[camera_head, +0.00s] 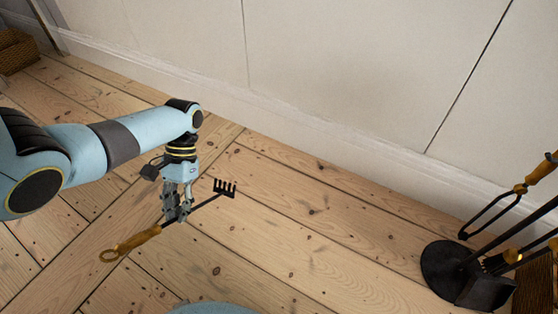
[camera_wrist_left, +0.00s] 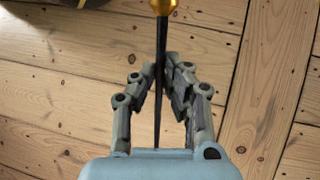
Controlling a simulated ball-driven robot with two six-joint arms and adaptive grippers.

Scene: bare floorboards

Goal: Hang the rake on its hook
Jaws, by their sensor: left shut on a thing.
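The rake has a wooden handle with a ring end (camera_head: 137,241), a thin black shaft and a black toothed head (camera_head: 225,188). My left gripper (camera_head: 177,213) is shut on its shaft between handle and head. The rake slants, handle to the lower left and head to the upper right. In the left wrist view the fingers (camera_wrist_left: 164,72) close around the dark shaft (camera_wrist_left: 162,38), with the handle (camera_wrist_left: 164,6) at the top edge. The black tool stand's base (camera_head: 448,265) is at the far right; its hooks are out of view. My right gripper is not in view.
Wooden-handled tongs (camera_head: 502,207) and other dark tools lean or hang at the stand, cut off by the right edge. A pale wall (camera_head: 330,90) with a white baseboard runs behind. A wicker basket (camera_head: 15,50) is at the far left. The floor between rake and stand is clear.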

